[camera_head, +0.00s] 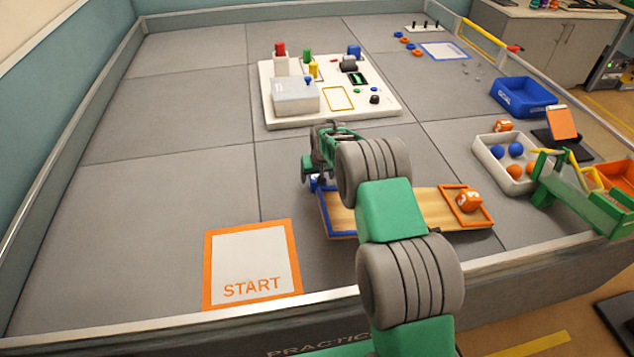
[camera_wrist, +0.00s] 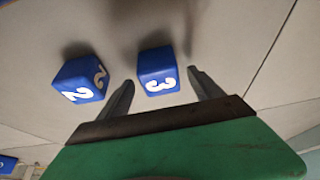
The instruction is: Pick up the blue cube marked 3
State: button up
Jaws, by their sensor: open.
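The blue cube marked 3 (camera_wrist: 156,70) sits on the grey floor in the wrist view, its white numeral facing my gripper. My gripper (camera_wrist: 161,80) is open, with one finger on each side of the cube's near part; whether either finger touches it I cannot tell. A second blue cube, marked 2 (camera_wrist: 80,80), lies just left of the left finger. In the head view my arm hides most of this spot; a bit of blue (camera_head: 315,184) shows below my gripper, and I cannot tell which cube it is.
A wooden board (camera_head: 425,208) with blue and orange frames lies beside my gripper, an orange cube (camera_head: 468,201) on its right end. A white block panel (camera_head: 385,108) stands behind. A grey tray (camera_head: 480,148) holds balls at right. The floor on the left is clear.

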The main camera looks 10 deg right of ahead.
jog(key=shift+w+f, duration=0.25)
jog(key=shift+f, duration=0.15)
jog(key=shift+c, duration=0.4)
jog(key=c, duration=1.4)
